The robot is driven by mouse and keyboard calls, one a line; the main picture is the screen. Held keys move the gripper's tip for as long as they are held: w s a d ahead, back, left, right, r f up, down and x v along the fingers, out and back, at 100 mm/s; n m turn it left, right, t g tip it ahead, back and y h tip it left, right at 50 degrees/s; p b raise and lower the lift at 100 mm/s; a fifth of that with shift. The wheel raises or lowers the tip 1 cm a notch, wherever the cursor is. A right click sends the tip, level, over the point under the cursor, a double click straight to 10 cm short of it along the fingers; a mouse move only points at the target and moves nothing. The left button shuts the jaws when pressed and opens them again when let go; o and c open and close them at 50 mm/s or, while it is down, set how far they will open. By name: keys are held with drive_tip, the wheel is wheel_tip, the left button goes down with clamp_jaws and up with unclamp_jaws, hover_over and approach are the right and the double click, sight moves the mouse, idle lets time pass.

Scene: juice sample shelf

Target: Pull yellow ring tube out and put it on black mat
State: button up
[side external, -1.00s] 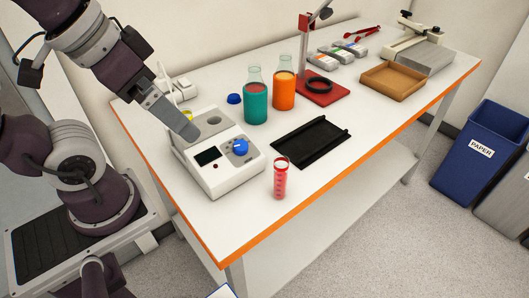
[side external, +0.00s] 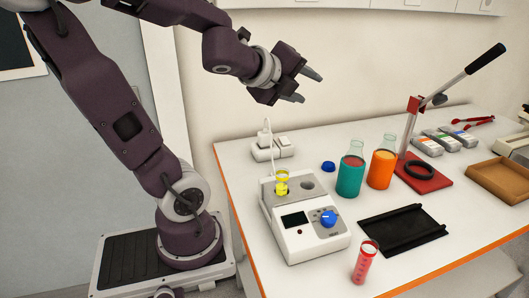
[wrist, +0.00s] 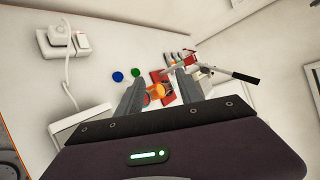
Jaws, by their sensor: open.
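The yellow ring tube (side external: 282,187) stands upright in the left well of a white heater-like device (side external: 305,236). Its yellow rim and upper part show; its lower part is hidden in the well. The black mat (side external: 390,232) lies flat and empty on the table, right of the device. My gripper (side external: 304,86) is open and empty, high above the table and well clear of the tube, pointing to the right. In the wrist view my two open fingers (wrist: 160,76) have nothing held between them, and I cannot make out the tube there.
A red tube (side external: 364,262) stands by the front edge, beside the mat. Teal (side external: 350,175) and orange (side external: 382,168) flasks stand behind the mat, with a blue cap (side external: 328,166) nearby. A red stand (side external: 427,180) is further right. A plugged power socket (side external: 270,152) sits behind the device.

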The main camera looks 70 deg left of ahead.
wheel_tip(320, 180, down, 2)
drive_tip(key=w+a+m+h, duration=0.1)
drive_tip(key=m+h, duration=0.1)
drive_tip(key=m, duration=0.6)
drive_tip(key=m+g+h, duration=0.6)
drive_tip(key=m+h, duration=0.2)
drive_tip(key=m, duration=0.8)
approach(280, 171)
wheel_tip(280, 171, down, 3)
drive_tip(key=x, duration=0.8)
drive_tip(key=shift+w+d+r, duration=0.2)
drive_tip(key=shift+w+d, duration=0.1)
drive_tip(key=shift+w, duration=0.15)
drive_tip(key=shift+w+d+f+y, duration=0.15)
drive_tip(key=shift+w+f+y, duration=0.15)
drive_tip(key=shift+f, duration=0.1)
clamp_jaws()
